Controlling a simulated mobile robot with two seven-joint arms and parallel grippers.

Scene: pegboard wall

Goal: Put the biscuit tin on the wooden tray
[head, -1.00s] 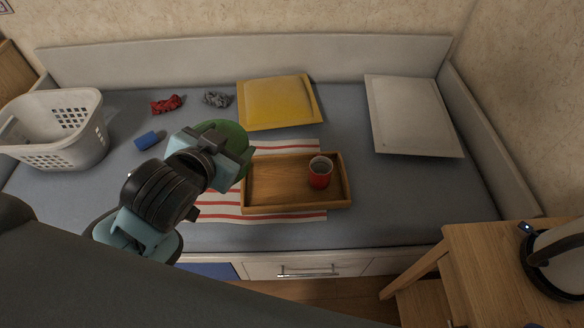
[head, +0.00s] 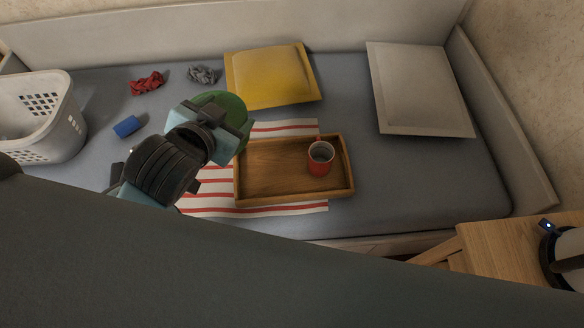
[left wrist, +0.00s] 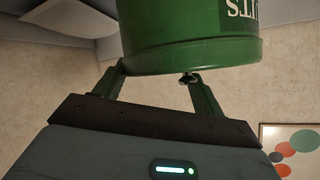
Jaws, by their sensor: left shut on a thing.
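The green biscuit tin (head: 222,104) is round and mostly hidden behind my left gripper in the head view. My left gripper (head: 214,122) is shut on it and holds it near the back left corner of the tray. In the left wrist view the tin (left wrist: 190,45) fills the top, with white lettering, between the two fingers of the gripper (left wrist: 150,80). The wooden tray (head: 243,196) lies on a red-and-white striped cloth (head: 285,128). A red mug (head: 319,160) stands in its right part; the left part is bare. My right gripper is not in view.
A white basket (head: 68,125) stands at the left. A blue block (head: 127,126), a red cloth (head: 147,83) and a grey cloth (head: 202,75) lie on the grey mattress (head: 420,185). A yellow cushion (head: 268,78) and a pale cushion (head: 420,90) lie behind. A wooden table (head: 500,245) stands front right.

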